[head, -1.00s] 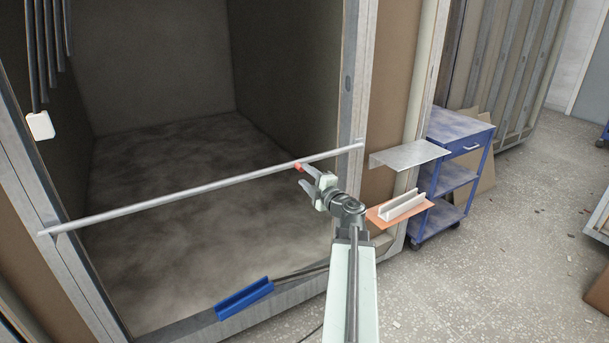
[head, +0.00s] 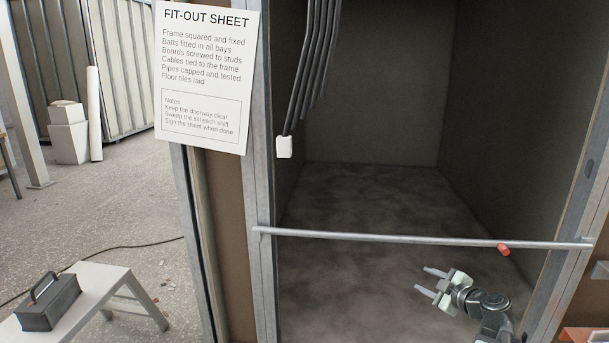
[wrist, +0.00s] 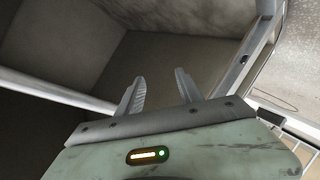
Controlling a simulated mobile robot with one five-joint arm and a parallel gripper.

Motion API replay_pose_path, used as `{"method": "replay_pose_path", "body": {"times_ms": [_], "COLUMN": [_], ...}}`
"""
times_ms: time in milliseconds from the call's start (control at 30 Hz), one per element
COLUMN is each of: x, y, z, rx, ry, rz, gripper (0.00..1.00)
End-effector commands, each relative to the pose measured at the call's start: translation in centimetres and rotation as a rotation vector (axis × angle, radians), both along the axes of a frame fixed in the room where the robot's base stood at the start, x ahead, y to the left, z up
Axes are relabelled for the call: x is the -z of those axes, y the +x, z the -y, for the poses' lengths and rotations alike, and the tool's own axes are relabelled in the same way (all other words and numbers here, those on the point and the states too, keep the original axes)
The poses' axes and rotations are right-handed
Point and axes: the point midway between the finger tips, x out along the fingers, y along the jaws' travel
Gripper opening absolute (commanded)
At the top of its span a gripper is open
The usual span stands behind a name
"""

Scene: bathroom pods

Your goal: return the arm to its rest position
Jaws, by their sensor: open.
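My gripper (head: 421,279) is at the lower right of the head view, in front of the dark pod opening. Its two fingers are apart, point left and hold nothing. It appears below the metal bar (head: 380,237) across the opening, and to the left of the small red piece (head: 503,249) at that bar. A gap shows between gripper and red piece. In the wrist view the two fingers (wrist: 159,76) are spread, with nothing between them. Part of my arm runs off the bottom of the head view.
A fit-out sheet (head: 204,80) hangs on the left post. A dark toolbox (head: 48,303) stands on a pale bench (head: 108,290) at lower left. An orange shelf (head: 583,335) edges in at lower right. Floor behind the bench is mostly clear.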

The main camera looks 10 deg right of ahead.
Motion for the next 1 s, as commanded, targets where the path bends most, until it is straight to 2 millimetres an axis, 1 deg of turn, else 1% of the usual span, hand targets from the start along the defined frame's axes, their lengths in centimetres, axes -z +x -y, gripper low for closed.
{"method": "replay_pose_path", "body": {"times_ms": [33, 67, 100, 133, 167, 200, 300, 400, 533, 600, 700, 733, 767, 800, 867, 967, 1000], "x": [1.7, 2.9, 4.5, 5.7, 6.9, 8.4, 11.5, 13.5, 14.9, 15.3, 15.6, 14.9, 12.9, 11.6, 9.9, 6.7, 5.3], "y": [0.7, 0.8, 0.7, 0.4, 0.0, -0.7, -3.0, -5.3, -8.0, -9.2, -10.8, -11.1, -11.0, -11.0, -11.0, -10.9, -10.9], "z": [-4.3, -6.7, -9.9, -12.2, -14.4, -17.0, -22.1, -25.2, -27.6, -28.5, -29.4, -29.4, -29.1, -29.0, -29.0, -29.0, -29.0], "rx": [-0.044, -0.059, -0.067, -0.065, -0.052, -0.020, 0.114, 0.293, 0.542, 0.678, 0.878, 0.925, 0.919, 0.917, 0.916, 0.915, 0.915], "ry": [0.080, 0.135, 0.202, 0.249, 0.291, 0.337, 0.406, 0.425, 0.414, 0.401, 0.378, 0.375, 0.382, 0.384, 0.385, 0.387, 0.387], "rz": [-0.100, -0.175, -0.286, -0.374, -0.465, -0.583, -0.845, -1.028, -1.164, -1.199, -1.212, -1.209, -1.210, -1.209, -1.209, -1.208, -1.208], "gripper": [0.43, 0.43, 0.43, 0.43, 0.43, 0.43, 0.43, 0.43, 0.43, 0.43, 0.43, 0.43, 0.43, 0.43, 0.43, 0.43, 0.43]}}
